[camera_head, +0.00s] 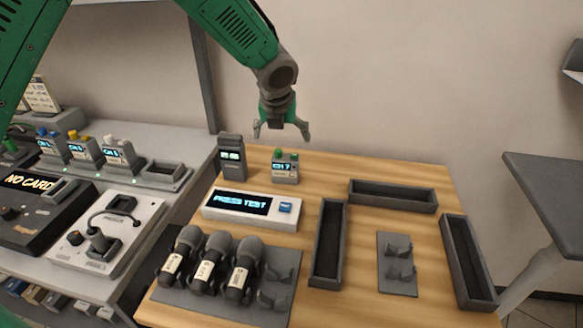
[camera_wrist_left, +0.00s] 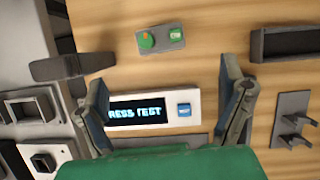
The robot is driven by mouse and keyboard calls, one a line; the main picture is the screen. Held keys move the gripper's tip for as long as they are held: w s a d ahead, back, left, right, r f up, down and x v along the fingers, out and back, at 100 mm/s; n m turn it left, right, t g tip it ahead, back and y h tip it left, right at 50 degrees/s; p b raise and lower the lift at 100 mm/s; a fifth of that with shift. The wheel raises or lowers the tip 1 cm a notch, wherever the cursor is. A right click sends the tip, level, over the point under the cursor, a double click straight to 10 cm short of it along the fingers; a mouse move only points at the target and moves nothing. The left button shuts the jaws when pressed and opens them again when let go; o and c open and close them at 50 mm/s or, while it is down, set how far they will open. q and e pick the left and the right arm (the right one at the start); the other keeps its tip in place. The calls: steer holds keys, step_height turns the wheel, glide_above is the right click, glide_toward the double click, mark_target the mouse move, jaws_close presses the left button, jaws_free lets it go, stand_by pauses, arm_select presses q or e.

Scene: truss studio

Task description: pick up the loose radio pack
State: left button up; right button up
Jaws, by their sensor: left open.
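The loose radio pack (camera_head: 286,170) is a small grey box with a "CH 7" display and green knobs on top. It stands upright on the wooden table near its back edge. In the left wrist view the pack (camera_wrist_left: 161,39) is seen from above, beyond my fingertips, with a green and an orange spot on top. My left gripper (camera_head: 281,134) is open and empty, pointing down above the pack and apart from it. Its two fingers also show in the left wrist view (camera_wrist_left: 165,76). My right gripper is not in view.
A dark upright device (camera_head: 231,158) stands close left of the pack. A white "PRESS TEST" unit (camera_head: 252,209) lies in front. Several microphones lie on a grey holder (camera_head: 220,303). Dark trays (camera_head: 392,196) sit to the right. Similar packs (camera_head: 119,152) stand in a dock on the left bench.

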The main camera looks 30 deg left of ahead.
mark_target(286, 159)
arm_select(q)
steer(key=b+x, duration=0.1)
steer(key=x, duration=0.6)
steer(key=shift+d+f, duration=0.1)
steer(key=shift+f, duration=0.05)
steer(key=shift+w+d+f, duration=0.1)
steer(key=shift+f, duration=0.55)
steer(key=b+x, duration=0.1)
steer(key=x, duration=0.3)
steer(key=shift+w+a+f, duration=0.1)
steer(key=shift+a+f, duration=0.25)
steer(key=shift+a, duration=0.05)
steer(key=shift+d+r, duration=0.1)
steer(key=shift+d, duration=0.15)
steer(key=c, duration=1.3)
